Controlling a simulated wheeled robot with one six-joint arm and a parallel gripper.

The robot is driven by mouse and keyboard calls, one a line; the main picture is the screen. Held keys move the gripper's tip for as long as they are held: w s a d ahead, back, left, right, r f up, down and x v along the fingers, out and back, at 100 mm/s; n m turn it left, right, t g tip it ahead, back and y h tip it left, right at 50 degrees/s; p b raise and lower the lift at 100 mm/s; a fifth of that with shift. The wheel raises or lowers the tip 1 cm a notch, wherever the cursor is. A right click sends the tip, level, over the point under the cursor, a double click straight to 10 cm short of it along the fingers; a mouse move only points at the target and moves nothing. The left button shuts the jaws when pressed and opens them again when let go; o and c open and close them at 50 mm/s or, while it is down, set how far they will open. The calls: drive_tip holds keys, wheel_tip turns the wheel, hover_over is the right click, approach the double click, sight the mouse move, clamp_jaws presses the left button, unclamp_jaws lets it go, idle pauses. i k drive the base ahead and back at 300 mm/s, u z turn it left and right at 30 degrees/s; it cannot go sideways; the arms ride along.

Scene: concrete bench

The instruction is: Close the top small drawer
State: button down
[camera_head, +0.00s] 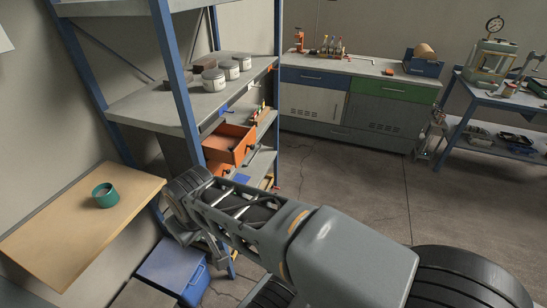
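A small orange drawer (231,146) stands pulled out from the blue-and-grey shelf unit, its inside visible from above. It sits under the shelf board with the tins, above another orange part that is partly covered. My arm reaches from the lower right toward the shelf, its far joint in front of and below the drawer. No contact between my arm and the drawer can be made out.
Several grey tins (214,80) stand on the shelf board (150,105). A wooden tabletop (75,215) with a green roll (105,195) is at left. A blue box (172,266) sits low beside the shelf. Open concrete floor (345,190) lies to the right, before the cabinets (355,100).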

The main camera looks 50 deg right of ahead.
sight(244, 138)
drive_tip(key=u, duration=0.15)
drive_tip(key=k, duration=0.35)
drive_tip(key=z, duration=1)
drive_tip(key=i, duration=0.4)
drive_tip(key=u, duration=0.1)
